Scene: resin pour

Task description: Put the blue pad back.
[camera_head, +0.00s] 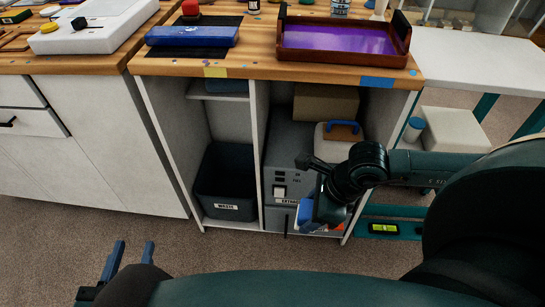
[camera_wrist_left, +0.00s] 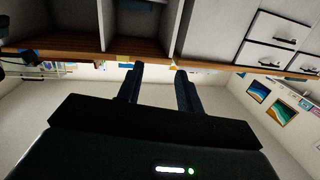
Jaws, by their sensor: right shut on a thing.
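A blue piece (camera_head: 305,213), which looks like the blue pad, shows at the end of my right arm, low in front of the cabinet's right compartment. My right gripper (camera_head: 318,214) is shut on it; the wrist hides much of the grip and of the pad. White and orange-red patches show beside it, too small to tell apart. My left gripper (camera_head: 130,262) is open and empty over the floor at the lower left. Its two parted fingers also show in the left wrist view (camera_wrist_left: 158,88), with nothing between them.
On the bench lie a flat blue case (camera_head: 192,36) on a black mat and a brown tray (camera_head: 292,57) with a purple inside. A dark waste bin (camera_head: 226,180) stands in the left compartment.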

